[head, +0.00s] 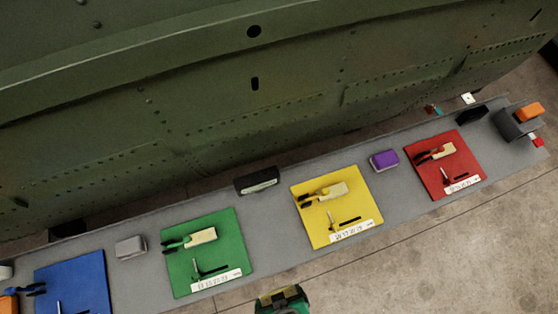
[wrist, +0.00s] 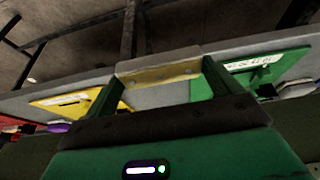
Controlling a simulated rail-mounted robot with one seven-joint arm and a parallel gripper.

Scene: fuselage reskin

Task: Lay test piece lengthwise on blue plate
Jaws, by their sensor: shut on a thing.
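The blue plate (head: 85,272) lies on the grey shelf at the lower left of the head view. A black clamp shows at its left edge and a small upright part at its bottom. My gripper (head: 284,292) is at the bottom centre of the head view, in front of the shelf and right of the blue plate. The piece spans between the fingertips, clear of the plates.
The green plate (head: 235,242), yellow plate (head: 307,190) and red plate (head: 468,158) carry clamps, pale pieces and white labels. A grey block (head: 130,247), black box (head: 257,181) and purple block (head: 384,160) stand between plates. The green fuselage (head: 200,120) rises behind the shelf.

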